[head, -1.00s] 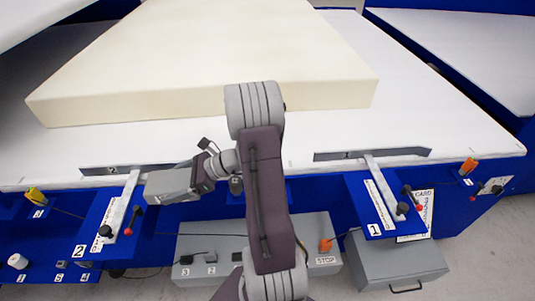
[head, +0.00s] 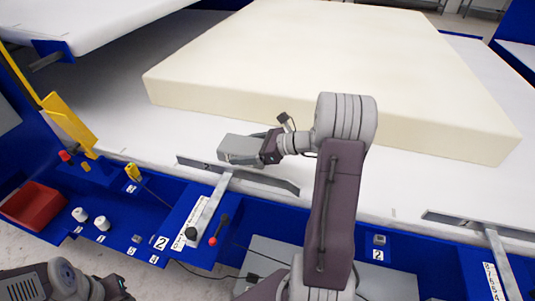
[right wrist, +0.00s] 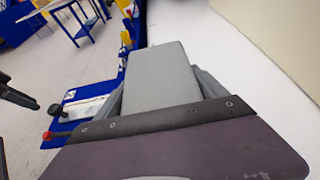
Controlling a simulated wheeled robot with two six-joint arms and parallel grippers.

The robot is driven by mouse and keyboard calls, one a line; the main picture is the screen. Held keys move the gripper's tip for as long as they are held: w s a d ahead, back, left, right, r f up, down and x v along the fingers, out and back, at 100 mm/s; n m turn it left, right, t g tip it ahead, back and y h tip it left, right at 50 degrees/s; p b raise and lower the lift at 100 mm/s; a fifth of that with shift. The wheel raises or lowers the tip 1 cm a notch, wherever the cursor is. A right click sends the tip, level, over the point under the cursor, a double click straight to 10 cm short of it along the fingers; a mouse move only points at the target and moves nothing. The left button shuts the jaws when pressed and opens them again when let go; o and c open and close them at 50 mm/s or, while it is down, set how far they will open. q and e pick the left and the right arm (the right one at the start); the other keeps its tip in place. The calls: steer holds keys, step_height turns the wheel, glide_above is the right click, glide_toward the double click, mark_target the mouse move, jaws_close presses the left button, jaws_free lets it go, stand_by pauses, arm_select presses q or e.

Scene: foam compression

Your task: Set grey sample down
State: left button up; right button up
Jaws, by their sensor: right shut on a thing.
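The grey sample (head: 241,150) is a flat grey block held in my right gripper (head: 243,152). In the head view it is over the front strip of the white table (head: 175,137), in front of the cream foam and above the left metal scale plate. I cannot tell whether it touches the table. In the right wrist view the sample (right wrist: 160,75) sits between the two fingers, and the gripper is shut on it. My left arm shows only in part at the bottom left of the head view; its fingers are not seen.
A large cream foam block (head: 330,75) covers most of the table. A lever with a red knob (head: 213,240) and a station marked 2 stand at the front edge. A red bin (head: 32,205) and white rolls (head: 80,214) lie at the left. White table left of the sample is bare.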

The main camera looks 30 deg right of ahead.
steer(key=w+d+f, duration=0.2)
steer(key=w+d, duration=0.1)
steer(key=w+d+f, duration=0.2)
steer(key=d+f, duration=0.1)
steer(key=shift+w+d+b, duration=0.15)
steer(key=shift+w+b, duration=0.15)
steer(key=shift+w, duration=0.1)
step_height(320, 180, down, 4)
steer(key=shift+s+r+b, duration=0.1)
steer(key=shift+r+b, duration=0.05)
steer(key=shift+b, duration=0.35)
steer(key=shift+f, duration=0.2)
